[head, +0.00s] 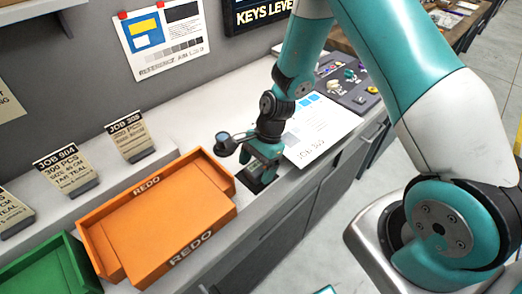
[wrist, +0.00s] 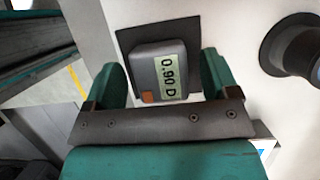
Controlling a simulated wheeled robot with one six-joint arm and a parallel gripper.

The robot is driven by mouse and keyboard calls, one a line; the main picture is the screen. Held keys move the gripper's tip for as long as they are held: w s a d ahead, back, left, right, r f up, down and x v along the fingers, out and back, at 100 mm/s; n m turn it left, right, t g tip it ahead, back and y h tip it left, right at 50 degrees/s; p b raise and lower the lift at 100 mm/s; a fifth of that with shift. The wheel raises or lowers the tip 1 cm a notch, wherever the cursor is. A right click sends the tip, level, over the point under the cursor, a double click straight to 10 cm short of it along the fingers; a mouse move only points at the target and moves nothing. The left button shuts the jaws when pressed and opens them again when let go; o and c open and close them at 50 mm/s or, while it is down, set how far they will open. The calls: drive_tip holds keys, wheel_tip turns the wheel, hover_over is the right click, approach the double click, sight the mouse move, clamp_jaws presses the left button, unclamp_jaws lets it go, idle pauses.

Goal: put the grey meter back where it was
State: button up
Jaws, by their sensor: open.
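My gripper (wrist: 160,72) is open, one green finger on each side of the meter, with small gaps visible. In the head view my gripper (head: 262,165) is low over the bench beside the orange tray; the dark pad (head: 250,183) shows partly below it. The meter is mostly hidden there.
An orange REDO tray (head: 150,225) stands left of my gripper, a green tray (head: 45,270) further left. Job cards stand behind them. A white printed sheet (head: 318,128) and a dark board with small parts (head: 345,85) lie to the right. A black round object (wrist: 290,45) stands close by.

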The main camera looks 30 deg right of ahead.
drive_tip(key=b+v, duration=0.2)
drive_tip(key=v, duration=0.9)
drive_tip(key=s+a+r+n, duration=0.4)
drive_tip(key=s+r+n, duration=0.4)
drive_tip(key=s+n, duration=0.2)
drive_tip(key=s+a+r+n+t, duration=0.1)
drive_tip(key=s+a+r+n, duration=0.3)
drive_tip(key=s+r+n, duration=0.5)
drive_tip(key=s+n, duration=0.1)
drive_tip(key=n, duration=0.1)
drive_tip(key=shift+a+n, duration=0.3)
drive_tip(key=shift+a, duration=0.1)
